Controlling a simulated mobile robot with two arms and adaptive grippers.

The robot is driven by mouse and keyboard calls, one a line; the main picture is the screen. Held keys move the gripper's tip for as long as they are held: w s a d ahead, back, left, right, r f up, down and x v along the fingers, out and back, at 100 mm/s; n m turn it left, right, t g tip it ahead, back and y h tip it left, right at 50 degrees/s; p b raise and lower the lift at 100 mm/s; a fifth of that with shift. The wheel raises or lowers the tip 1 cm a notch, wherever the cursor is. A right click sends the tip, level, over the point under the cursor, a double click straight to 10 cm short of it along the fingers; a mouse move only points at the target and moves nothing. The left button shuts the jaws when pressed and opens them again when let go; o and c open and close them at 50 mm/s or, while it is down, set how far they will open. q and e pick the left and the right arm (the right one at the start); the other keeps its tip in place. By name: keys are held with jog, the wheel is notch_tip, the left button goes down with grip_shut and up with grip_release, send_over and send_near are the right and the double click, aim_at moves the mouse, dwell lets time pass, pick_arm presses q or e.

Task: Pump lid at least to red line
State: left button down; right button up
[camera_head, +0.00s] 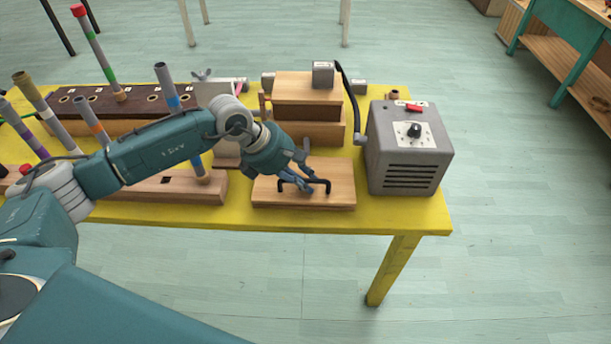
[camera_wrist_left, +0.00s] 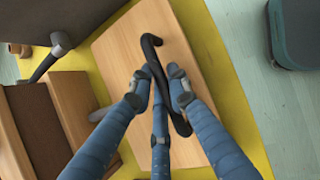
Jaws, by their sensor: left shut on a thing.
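The lid is a flat light-wood board (camera_head: 335,198) at the front of the yellow table, with a black bar handle (camera_head: 327,186) on top. In the left wrist view the lid (camera_wrist_left: 118,50) fills the middle and the handle (camera_wrist_left: 148,48) runs between my fingers. My left gripper (camera_head: 293,181) reaches down from the left and is shut on the handle. The fingers hide part of it; they also show in the wrist view (camera_wrist_left: 161,88). I cannot make out a red line in either view. My right gripper is out of view.
A grey speaker-like box (camera_head: 410,150) with a knob and red switch stands close right of the lid. Wooden blocks with upright coloured tubes (camera_head: 93,45) fill the left of the table (camera_head: 230,217).

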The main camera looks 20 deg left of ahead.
pick_arm(q)
jog(key=shift+s+f, duration=0.25)
jog(key=shift+s, duration=0.05)
jog(key=shift+w+a+r+p, duration=0.15)
jog(key=shift+w+r, duration=0.15)
jog(key=shift+r, duration=0.2)
jog(key=shift+w+d+r+p, duration=0.15)
jog(key=shift+w+r, duration=0.1)
jog(key=shift+r, duration=0.2)
jog(key=shift+a, duration=0.15)
jog(key=shift+w+r, duration=0.1)
jog(key=shift+w+a+r, duration=0.25)
jog(key=shift+w+r, duration=0.65)
jog(key=shift+r, duration=0.15)
jog(key=c, duration=1.5)
grip_release()
jog(key=shift+s+r, duration=0.15)
jog(key=shift+s, duration=0.05)
jog(key=shift+o, duration=0.2)
